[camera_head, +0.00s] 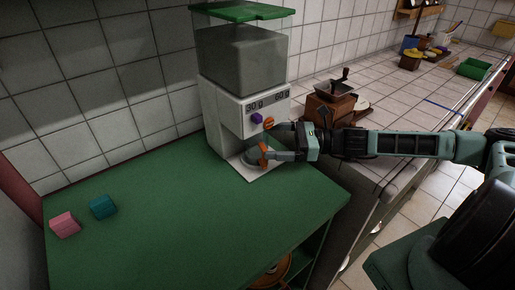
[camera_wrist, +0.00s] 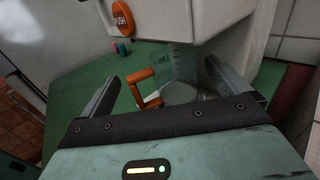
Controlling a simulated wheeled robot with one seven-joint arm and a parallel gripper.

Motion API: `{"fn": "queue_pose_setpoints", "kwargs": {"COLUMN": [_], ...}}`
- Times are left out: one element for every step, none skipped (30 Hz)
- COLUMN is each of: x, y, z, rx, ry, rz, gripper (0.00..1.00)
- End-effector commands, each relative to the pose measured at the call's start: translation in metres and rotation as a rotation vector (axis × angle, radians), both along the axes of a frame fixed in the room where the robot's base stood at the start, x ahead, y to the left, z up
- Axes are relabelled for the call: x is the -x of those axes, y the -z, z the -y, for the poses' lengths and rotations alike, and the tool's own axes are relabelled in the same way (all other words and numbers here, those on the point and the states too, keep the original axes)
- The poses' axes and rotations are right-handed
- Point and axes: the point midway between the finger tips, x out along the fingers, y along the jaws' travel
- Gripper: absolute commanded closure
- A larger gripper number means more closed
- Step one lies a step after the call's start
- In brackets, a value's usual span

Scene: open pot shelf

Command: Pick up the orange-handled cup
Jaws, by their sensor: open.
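The orange-handled cup (camera_wrist: 178,66) is clear with an orange handle (camera_wrist: 140,88) on its left side in the wrist view. It stands at the base of the white dispenser (camera_head: 219,115), and in the head view its orange handle (camera_head: 258,155) shows beside my gripper (camera_head: 273,148). In the wrist view my gripper (camera_wrist: 160,72) is open. The cup and its handle appear between the two fingers, and no grip on them shows. In the head view my gripper hides part of the cup.
The dispenser has a green lid (camera_head: 242,11), a purple button (camera_head: 257,118) and an orange button (camera_head: 269,124). A wooden grinder (camera_head: 331,101) stands on the tiled counter to the right. Pink (camera_head: 64,224) and teal (camera_head: 103,207) blocks lie on the green top, otherwise mostly clear.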

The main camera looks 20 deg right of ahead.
Motion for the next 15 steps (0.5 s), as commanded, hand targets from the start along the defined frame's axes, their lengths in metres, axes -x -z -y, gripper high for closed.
{"fn": "queue_pose_setpoints", "kwargs": {"x": [-0.002, -0.004, -0.007, -0.009, -0.011, -0.014, -0.015, -0.016, -0.017, -0.018, -0.019, -0.020, -0.020, -0.020, -0.020], "y": [-0.002, -0.002, -0.002, -0.002, -0.002, -0.002, -0.001, -0.001, -0.001, 0.000, 0.000, 0.000, 0.001, 0.001, 0.001], "z": [-0.006, -0.010, -0.016, -0.020, -0.025, -0.030, -0.033, -0.036, -0.040, -0.042, -0.043, -0.044, -0.044, -0.044, -0.044], "rx": [-0.004, -0.005, -0.004, -0.004, -0.005, -0.004, -0.003, -0.003, -0.003, -0.003, -0.003, -0.002, -0.002, -0.002, 0.000], "ry": [-0.003, -0.004, -0.004, -0.004, -0.004, -0.004, -0.003, -0.004, -0.004, -0.003, -0.002, -0.002, -0.001, -0.001, -0.001], "rz": [-0.001, -0.001, -0.002, 0.000, -0.001, 0.000, 0.000, 0.000, 0.000, -0.001, -0.001, -0.001, -0.001, -0.001, -0.001], "gripper": [0.00, 0.00, 0.00, 0.00, 0.00, 0.00, 0.00, 0.00, 0.00, 0.00, 0.00, 0.00, 0.00, 0.00, 0.00]}}
